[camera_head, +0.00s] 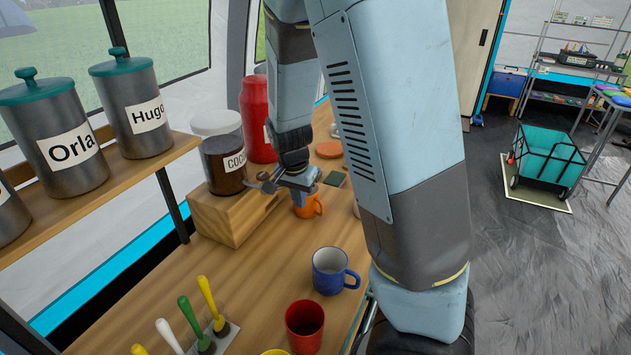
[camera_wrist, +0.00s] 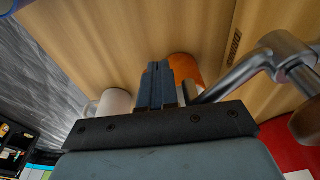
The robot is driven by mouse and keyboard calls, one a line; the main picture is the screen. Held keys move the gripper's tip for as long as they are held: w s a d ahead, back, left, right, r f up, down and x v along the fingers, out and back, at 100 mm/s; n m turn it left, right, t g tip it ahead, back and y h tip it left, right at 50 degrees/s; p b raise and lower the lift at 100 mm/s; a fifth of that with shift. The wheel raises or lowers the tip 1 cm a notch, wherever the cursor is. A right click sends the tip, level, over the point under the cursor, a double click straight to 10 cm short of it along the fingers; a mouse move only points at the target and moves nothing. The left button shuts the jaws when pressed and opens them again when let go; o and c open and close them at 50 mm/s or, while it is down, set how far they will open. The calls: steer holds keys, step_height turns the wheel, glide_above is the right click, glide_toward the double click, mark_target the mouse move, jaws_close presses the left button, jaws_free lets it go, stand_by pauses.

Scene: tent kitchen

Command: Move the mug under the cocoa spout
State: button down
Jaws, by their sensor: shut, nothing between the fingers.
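The cocoa jar (camera_head: 222,155), brown inside with a white lid, stands on a wooden block (camera_head: 232,212). A grey metal spout (camera_head: 263,182) sticks out from the block's right side; it also shows in the wrist view (camera_wrist: 243,70). An orange mug (camera_head: 309,207) stands on the counter close by the spout, partly behind my gripper (camera_head: 300,198). In the wrist view the orange mug (camera_wrist: 187,68) is just beyond my fingers (camera_wrist: 157,68), partly hidden by them. The fingers are shut and empty. I cannot tell whether they touch the mug.
A blue mug (camera_head: 332,271) and a red mug (camera_head: 305,326) stand nearer on the counter (camera_head: 268,270). A white mug (camera_wrist: 115,102) shows in the wrist view. Several colored-handled utensils (camera_head: 208,303) stand at the front left. A red jar (camera_head: 257,120) is behind the cocoa jar.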

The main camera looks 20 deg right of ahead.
mark_target(317, 190)
steer(key=w+d, duration=0.5)
steer(key=w+d+f, duration=0.1)
steer(key=w+d, duration=0.2)
steer(key=shift+s+a+f, duration=0.1)
steer(key=shift+f, duration=0.2)
